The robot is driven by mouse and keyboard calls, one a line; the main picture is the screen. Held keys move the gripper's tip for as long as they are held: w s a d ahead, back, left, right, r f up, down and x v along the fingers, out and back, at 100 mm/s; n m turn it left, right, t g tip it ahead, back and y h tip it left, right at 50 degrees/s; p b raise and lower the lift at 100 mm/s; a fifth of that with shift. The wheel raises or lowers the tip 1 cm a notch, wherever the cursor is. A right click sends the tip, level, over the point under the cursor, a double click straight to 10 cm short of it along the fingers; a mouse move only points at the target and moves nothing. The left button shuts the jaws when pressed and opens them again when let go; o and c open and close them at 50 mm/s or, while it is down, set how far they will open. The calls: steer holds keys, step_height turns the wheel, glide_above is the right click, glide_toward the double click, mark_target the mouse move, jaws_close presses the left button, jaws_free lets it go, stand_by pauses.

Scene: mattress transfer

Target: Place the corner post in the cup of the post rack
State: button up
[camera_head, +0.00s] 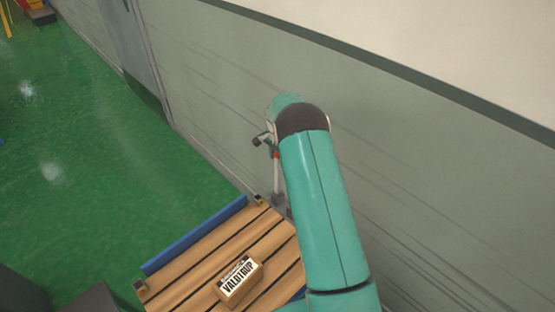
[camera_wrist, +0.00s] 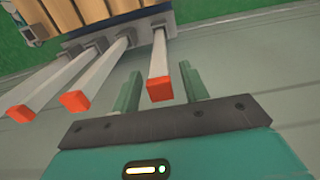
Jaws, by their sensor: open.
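In the wrist view, my gripper (camera_wrist: 160,72) is open, with one teal finger on each side of a pale grey post (camera_wrist: 160,58) with an orange-red end. The post lies between the fingers with gaps visible at its sides. All three rise from a grey rack base (camera_wrist: 72,50). I cannot tell which is the corner post, and no empty cup is clear. In the head view, a post (camera_head: 277,180) with a red end shows below my wrist, partly hidden by my arm.
A slatted wooden platform (camera_head: 205,253) with a blue side rail (camera_head: 195,235) stands beside the grey wall (camera_head: 430,190). A labelled block (camera_head: 238,282) lies on the slats. Open green floor (camera_head: 90,170) stretches to the left.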

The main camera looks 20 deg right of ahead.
step_height(320, 180, up, 11)
steer(key=shift+r, duration=0.15)
steer(key=s+a+r+n+t, duration=0.1)
steer(key=s+a+r+n, duration=0.25)
steer(key=s+r, duration=0.6)
steer(key=s+a+r+n+t, duration=0.25)
steer(key=s+a+r, duration=0.35)
steer(key=r, duration=0.7)
steer(key=s+a+n+t, duration=0.1)
steer(key=s+a+n, duration=0.1)
steer(key=s, duration=1)
steer(key=s+a+r+n+t, duration=0.1)
steer(key=s+n, duration=0.4)
steer(key=s, duration=0.8)
steer(key=shift+s+a+n, duration=0.15)
steer(key=shift+a+n, duration=0.15)
steer(key=shift+a, duration=0.5)
steer(key=shift+s+r, duration=0.1)
